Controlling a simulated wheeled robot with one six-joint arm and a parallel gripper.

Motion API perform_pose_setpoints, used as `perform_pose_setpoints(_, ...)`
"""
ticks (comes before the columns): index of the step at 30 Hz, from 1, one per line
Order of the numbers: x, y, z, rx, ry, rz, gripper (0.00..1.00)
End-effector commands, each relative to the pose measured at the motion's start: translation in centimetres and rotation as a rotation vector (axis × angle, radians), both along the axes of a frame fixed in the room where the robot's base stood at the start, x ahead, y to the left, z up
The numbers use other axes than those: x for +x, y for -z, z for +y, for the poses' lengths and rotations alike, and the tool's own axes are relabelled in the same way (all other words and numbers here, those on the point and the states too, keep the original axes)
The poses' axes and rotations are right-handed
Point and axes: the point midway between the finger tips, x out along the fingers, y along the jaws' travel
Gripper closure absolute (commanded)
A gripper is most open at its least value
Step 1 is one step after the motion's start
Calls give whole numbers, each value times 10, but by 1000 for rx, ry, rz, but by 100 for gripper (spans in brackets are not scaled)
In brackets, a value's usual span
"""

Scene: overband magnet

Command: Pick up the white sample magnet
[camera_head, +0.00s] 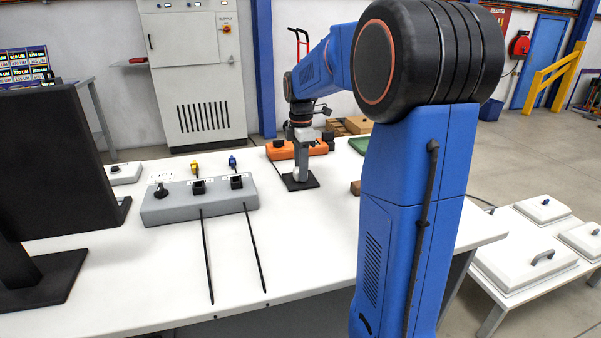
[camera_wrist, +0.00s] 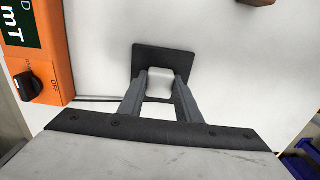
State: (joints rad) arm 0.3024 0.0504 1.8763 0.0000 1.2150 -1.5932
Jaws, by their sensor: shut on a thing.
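The white sample magnet (camera_wrist: 160,83) is a small pale block between my gripper's fingers in the wrist view. It sits over a black square pad (camera_wrist: 163,56), which also shows on the white table in the head view (camera_head: 312,182). My gripper (camera_wrist: 161,96) points down at the pad, with its two grey fingers shut on the magnet. In the head view my gripper (camera_head: 300,176) stands upright over the pad, and a bit of white shows at its tips. I cannot tell whether the magnet still touches the pad.
An orange meter (camera_wrist: 38,50) with a black knob lies left of my gripper in the wrist view. A grey control box (camera_head: 200,200) stands left of the pad in the head view. A black monitor (camera_head: 60,170) stands at the left. The table's front middle is clear apart from two thin black rods.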

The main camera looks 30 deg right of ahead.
Motion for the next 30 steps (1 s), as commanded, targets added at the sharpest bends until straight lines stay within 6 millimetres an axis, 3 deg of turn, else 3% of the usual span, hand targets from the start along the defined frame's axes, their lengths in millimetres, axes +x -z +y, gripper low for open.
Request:
perform_pose_setpoints(5, 1, -16, 0, -1, 0, -3, 96)
perform_pose_setpoints(18, 1, -88, 0, -1, 0, -2, 96)
perform_pose_setpoints(30, 0, -100, 0, 0, 0, 0, 96)
